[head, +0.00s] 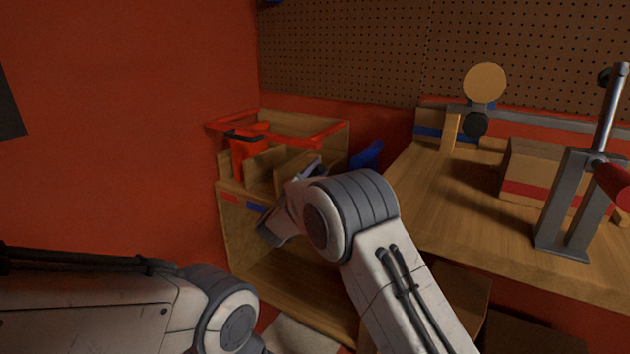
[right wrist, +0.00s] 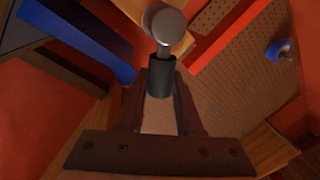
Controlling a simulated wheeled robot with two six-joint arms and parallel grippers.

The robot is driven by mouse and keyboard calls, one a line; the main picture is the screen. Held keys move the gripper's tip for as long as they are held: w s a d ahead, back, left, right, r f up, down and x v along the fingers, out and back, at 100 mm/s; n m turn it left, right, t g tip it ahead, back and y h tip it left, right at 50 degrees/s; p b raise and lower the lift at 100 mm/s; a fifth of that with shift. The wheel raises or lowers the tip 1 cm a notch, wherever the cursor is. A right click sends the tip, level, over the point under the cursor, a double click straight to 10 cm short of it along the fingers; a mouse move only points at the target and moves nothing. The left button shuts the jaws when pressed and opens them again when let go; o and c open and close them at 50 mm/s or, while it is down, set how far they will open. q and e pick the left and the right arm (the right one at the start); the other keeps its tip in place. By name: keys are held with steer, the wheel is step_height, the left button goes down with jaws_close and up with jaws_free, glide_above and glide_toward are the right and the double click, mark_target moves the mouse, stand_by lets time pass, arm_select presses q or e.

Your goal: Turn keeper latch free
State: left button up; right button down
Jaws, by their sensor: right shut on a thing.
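In the right wrist view my right gripper (right wrist: 160,95) is shut on a dark cylindrical grip (right wrist: 161,76) with a round grey metal head (right wrist: 165,26) just beyond it. This looks like the keeper latch, but I cannot tell for sure. In the head view the right gripper (head: 308,170) is at the front right of an open wooden box, largely hidden by my own wrist. The held part does not show clearly there. My left gripper is out of view.
The wooden box (head: 236,232) stands against the red wall. A blue object (head: 368,155) is just right of it. The workbench (head: 425,185) at right carries a grey stand (head: 567,205), a brown carton (head: 532,170) and a round tan disc (head: 485,83). A pegboard (head: 350,45) is behind.

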steer(key=shift+s+d+f+m+g+h+b, duration=0.15)
steer(key=shift+f+m+h+b, duration=0.4)
steer(key=shift+m+b, duration=1)
steer(key=shift+s+d+f+m+g+h+b, duration=0.15)
steer(key=shift+f+m+b, duration=0.65)
steer(key=shift+m+b, duration=0.8)
steer(key=shift+s+d+f+m+g+h+b, duration=0.15)
steer(key=shift+f+m+h+b, duration=0.4)
steer(key=shift+m+b, duration=1)
steer(key=shift+f, duration=0.1)
steer(key=c, duration=0.6)
jaws_free()
